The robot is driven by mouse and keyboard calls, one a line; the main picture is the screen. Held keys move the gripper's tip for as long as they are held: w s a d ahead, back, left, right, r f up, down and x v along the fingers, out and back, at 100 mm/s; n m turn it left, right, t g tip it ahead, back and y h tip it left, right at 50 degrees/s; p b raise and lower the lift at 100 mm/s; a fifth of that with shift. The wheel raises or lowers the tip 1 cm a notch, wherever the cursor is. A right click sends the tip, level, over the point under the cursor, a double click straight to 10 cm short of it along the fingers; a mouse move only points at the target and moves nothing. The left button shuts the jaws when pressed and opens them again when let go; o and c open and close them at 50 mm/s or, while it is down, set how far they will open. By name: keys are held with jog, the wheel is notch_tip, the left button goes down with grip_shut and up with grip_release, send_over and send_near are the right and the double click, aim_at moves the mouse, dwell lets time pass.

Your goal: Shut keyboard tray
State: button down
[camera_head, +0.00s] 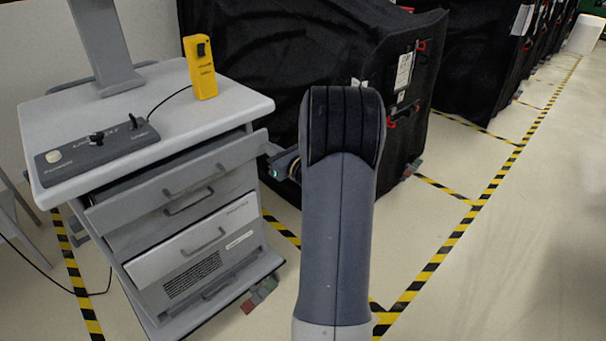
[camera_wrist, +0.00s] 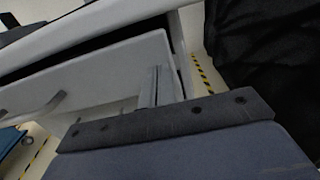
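The keyboard tray (camera_head: 165,190) is the top grey front of the cart, just under the worktop. It stands out from the cart, with a dark gap behind its upper edge. In the wrist view the tray front (camera_wrist: 95,75) fills the upper left, with its bar handle at the left. My gripper (camera_head: 272,152) is at the right end of the tray front. In the wrist view the fingers of my gripper (camera_wrist: 158,84) lie together, empty, close in front of the tray's right part. I cannot tell whether they touch it.
The worktop (camera_head: 110,115) carries a control panel (camera_head: 97,148) and a yellow handheld device (camera_head: 200,68) on a cable. Lower drawers (camera_head: 190,247) sit below the tray. A black covered cart (camera_head: 260,65) stands close behind. Open floor lies to the right.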

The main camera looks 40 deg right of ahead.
jog(key=w+b, duration=0.1)
jog(key=w, duration=0.9)
jog(key=shift+a+b, duration=0.15)
jog(key=shift+b, duration=0.15)
jog(key=shift+w+r, duration=0.1)
jog(key=shift+r, duration=0.15)
